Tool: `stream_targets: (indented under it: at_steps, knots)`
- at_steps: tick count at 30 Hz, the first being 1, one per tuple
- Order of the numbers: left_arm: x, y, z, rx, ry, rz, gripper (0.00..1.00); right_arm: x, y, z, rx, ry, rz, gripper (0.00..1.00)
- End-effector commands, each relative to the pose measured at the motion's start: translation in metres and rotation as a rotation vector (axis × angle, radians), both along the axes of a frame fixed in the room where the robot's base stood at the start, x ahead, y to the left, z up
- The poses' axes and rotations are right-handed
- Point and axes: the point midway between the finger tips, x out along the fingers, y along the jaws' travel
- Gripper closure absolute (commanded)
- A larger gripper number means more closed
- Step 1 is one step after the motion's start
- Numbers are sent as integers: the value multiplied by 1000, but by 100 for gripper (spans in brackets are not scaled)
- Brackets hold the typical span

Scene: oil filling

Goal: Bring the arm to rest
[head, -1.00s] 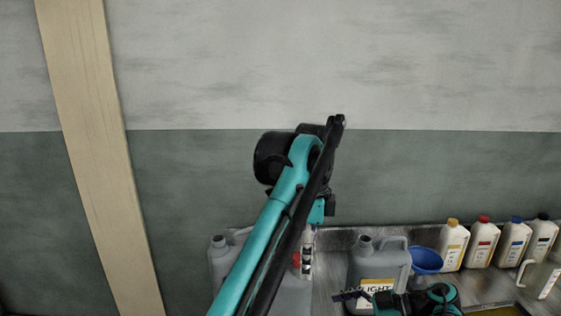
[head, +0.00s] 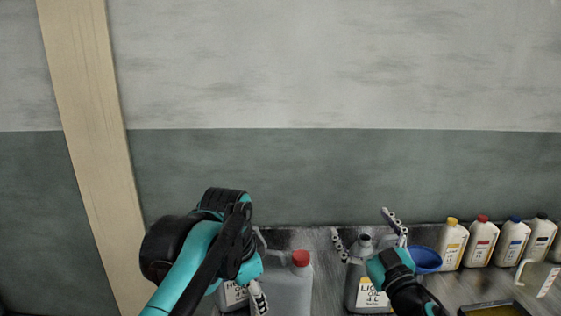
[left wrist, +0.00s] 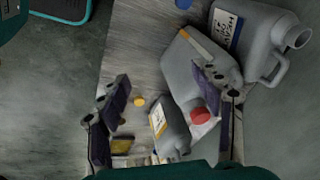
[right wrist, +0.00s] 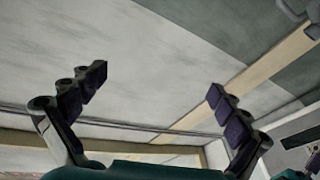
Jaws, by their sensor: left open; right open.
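My left gripper (head: 259,270) is low at the bench's left part, partly hidden by my arm. In the left wrist view its fingers (left wrist: 168,98) are apart, with grey cans below and nothing held. My right gripper (head: 366,230) points upward with spread fingers, in front of the grey light oil can (head: 370,298). In the right wrist view its fingers (right wrist: 157,82) are apart and empty, facing the wall and ceiling area.
A blue funnel (head: 427,260) is right of the light oil can. Several white bottles (head: 482,243) with coloured caps line the back of the bench. A pale pitcher (head: 541,278) and a tray with yellowish content (head: 494,310) are at the right. The space above is clear.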

Motion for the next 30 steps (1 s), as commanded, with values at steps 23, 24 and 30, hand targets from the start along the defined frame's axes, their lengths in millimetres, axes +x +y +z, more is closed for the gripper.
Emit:
stream_targets:
  at_steps: [23,24,30]
  knots:
    - [-123,113,-180,-355,-288,887,34,-231,7,-273,156,1212,-347,0]
    - [-123,113,-181,-357,-290,890,34,-232,8,-274,154,1218,-343,0]
    - [-123,113,-180,-356,-288,890,34,-232,8,-274,155,1220,-344,0]
